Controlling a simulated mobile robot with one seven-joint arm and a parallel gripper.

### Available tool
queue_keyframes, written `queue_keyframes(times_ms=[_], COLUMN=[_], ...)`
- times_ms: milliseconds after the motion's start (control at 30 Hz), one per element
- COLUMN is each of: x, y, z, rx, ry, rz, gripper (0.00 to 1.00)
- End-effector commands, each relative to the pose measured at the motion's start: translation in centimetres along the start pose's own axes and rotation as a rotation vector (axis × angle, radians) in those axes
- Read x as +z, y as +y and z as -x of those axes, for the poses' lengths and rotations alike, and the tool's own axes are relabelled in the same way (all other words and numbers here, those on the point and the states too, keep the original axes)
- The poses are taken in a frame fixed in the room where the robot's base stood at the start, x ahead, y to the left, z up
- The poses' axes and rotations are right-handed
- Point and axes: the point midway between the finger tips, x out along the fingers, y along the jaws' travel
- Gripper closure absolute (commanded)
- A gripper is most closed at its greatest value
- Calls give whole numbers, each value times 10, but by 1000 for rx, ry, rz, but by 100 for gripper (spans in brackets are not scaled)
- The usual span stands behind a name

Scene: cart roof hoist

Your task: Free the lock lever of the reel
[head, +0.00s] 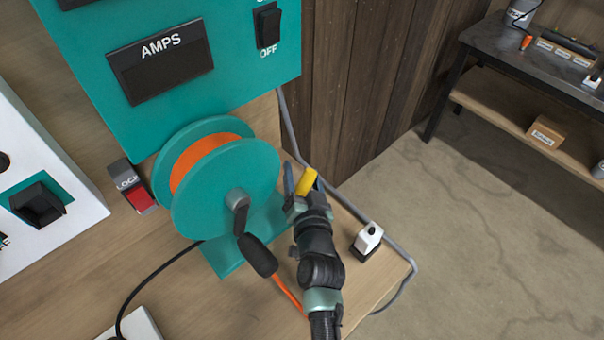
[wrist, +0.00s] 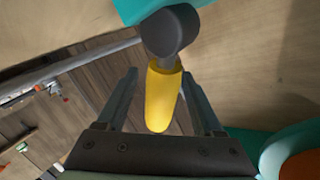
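The reel (head: 255,185) is a teal drum wound with orange cord, with a crank and black handle (head: 258,255) on its near side. The yellow lever (head: 306,181) is beside the reel, to its right. In the wrist view the lever (wrist: 163,95) hangs from a dark round pivot (wrist: 169,30). My gripper (head: 297,190) is open around the lever. In the wrist view my gripper (wrist: 158,76) has a finger on each side of it, with gaps visible. A LOCK sign with a red block (head: 139,198) is left of the reel.
A teal AMPS panel (head: 230,70) with an OFF switch stands above the reel. A small white block (head: 368,238) sits at the board's right edge, beside a grey conduit (head: 405,258). A dark workbench (head: 505,60) is at the far right, with bare floor before it.

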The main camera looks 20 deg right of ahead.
Motion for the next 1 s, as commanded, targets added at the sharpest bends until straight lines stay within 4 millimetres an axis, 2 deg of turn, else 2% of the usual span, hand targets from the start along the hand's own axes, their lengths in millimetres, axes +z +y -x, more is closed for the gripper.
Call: queue_keyframes(times_ms=[267, 433, 1000], x=[-1, -1, 1], y=[0, 0, 0], z=[0, 12, 110], rx=[0, 1, 0], ry=[2, 1, 0], rz=[0, 1, 1], gripper=[31, 31, 31])
